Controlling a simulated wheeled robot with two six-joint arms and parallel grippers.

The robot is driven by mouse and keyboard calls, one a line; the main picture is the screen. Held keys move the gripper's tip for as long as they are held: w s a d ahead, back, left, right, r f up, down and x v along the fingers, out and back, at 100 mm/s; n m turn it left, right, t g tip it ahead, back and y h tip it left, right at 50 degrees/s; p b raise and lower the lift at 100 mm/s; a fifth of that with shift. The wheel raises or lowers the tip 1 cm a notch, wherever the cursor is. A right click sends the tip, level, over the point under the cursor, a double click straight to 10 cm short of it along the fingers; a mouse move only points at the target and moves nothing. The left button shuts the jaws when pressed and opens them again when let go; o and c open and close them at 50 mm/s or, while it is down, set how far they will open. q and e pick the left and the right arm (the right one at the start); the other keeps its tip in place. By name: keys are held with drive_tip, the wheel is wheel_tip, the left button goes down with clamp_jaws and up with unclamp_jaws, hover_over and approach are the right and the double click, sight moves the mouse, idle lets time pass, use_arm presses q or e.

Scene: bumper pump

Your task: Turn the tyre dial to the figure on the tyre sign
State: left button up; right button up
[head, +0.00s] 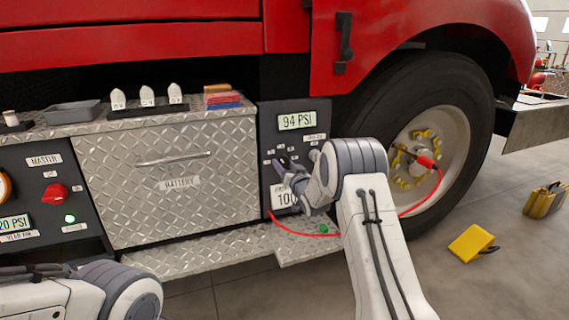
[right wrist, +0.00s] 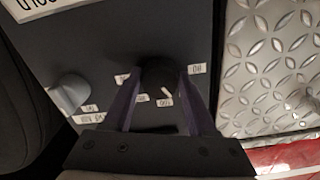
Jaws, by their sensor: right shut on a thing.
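The black tyre dial (right wrist: 160,74) is between the two purple fingers of my right gripper (right wrist: 160,95) in the right wrist view. The fingers are shut on it. A white mark on the dial points down-right, towards a small label whose figure is hard to read. In the head view, my right gripper (head: 283,165) covers the dial on the dark panel (head: 267,135). The display (head: 297,121) above reads 94 PSI. The white sign (head: 284,197) below shows 100, partly hidden by my gripper. My left gripper is out of view.
A grey knob (right wrist: 70,92) is beside the dial. A red hose (head: 290,232) runs to the tyre (head: 400,90) valve. The battery drawer (head: 170,180) is left of the panel, and a master panel (head: 45,195) farther left. A yellow chock (head: 471,243) is on the floor.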

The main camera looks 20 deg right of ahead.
drive_tip(key=m+p, duration=0.1)
drive_tip(key=m, duration=0.1)
drive_tip(key=shift+r+m, duration=0.15)
drive_tip(key=shift+m, duration=0.15)
drive_tip(key=shift+a+m+p, duration=0.1)
drive_tip(key=shift+m+p, duration=0.7)
drive_tip(key=shift+m, duration=0.7)
drive_tip(key=o, duration=1.4)
drive_tip(key=shift+c, duration=0.2)
drive_tip(key=s+p, duration=0.2)
drive_tip(key=s, duration=0.8)
drive_tip(key=shift+s+d, duration=0.2)
drive_tip(key=shift+s, duration=0.05)
